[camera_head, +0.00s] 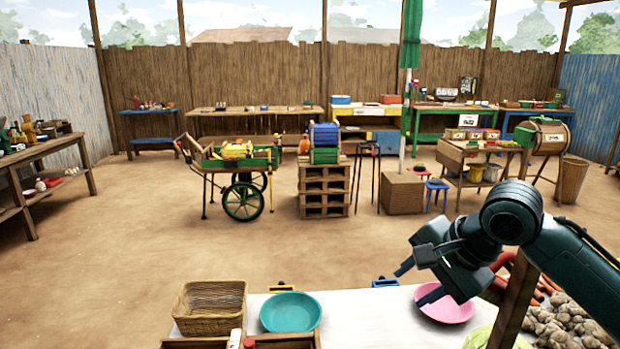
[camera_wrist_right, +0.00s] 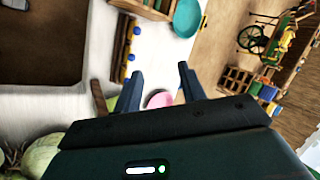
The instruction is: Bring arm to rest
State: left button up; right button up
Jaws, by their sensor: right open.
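My right gripper (camera_head: 412,284) reaches in from the right on its dark arm and hangs over the white stall table. Its two fingers are spread, with nothing between them. They show again in the right wrist view (camera_wrist_right: 160,75). A pink bowl (camera_head: 455,310) lies just below and behind the gripper in the picture, partly covered by it. The pink bowl also appears in the wrist view (camera_wrist_right: 160,100), seen past the fingers; no contact shows. My left gripper is in neither view.
On the white tabletop (camera_head: 365,325) stand a teal bowl (camera_head: 290,312) and a wicker basket (camera_head: 205,322). A wooden post (camera_head: 516,300) rises close by my right arm. Root vegetables (camera_head: 565,325) lie at right. Open dirt ground (camera_head: 110,260) stretches beyond the table.

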jog(key=s+a+f+n+t+y, duration=0.1)
jog(key=s+a+f+n+t, duration=0.2)
jog(key=f, duration=0.8)
jog(key=a+f+n+y, duration=0.1)
jog(key=a+f+n, duration=0.25)
jog(key=f, duration=0.75)
jog(key=s+d+f+n+t+h, duration=0.1)
jog(key=s+d+f+n, duration=0.1)
jog(key=s+f, duration=0.5)
jog(key=s+d+f+n+h, duration=0.2)
jog(key=s+f, duration=0.4)
jog(key=s, duration=0.4)
jog(key=d+n, duration=0.1)
jog(key=n, duration=0.1)
jog(key=shift+s+d+f+n+t, duration=0.15)
jog(key=shift+s+f+n+t, duration=0.05)
jog(key=shift+f+n+t, duration=0.2)
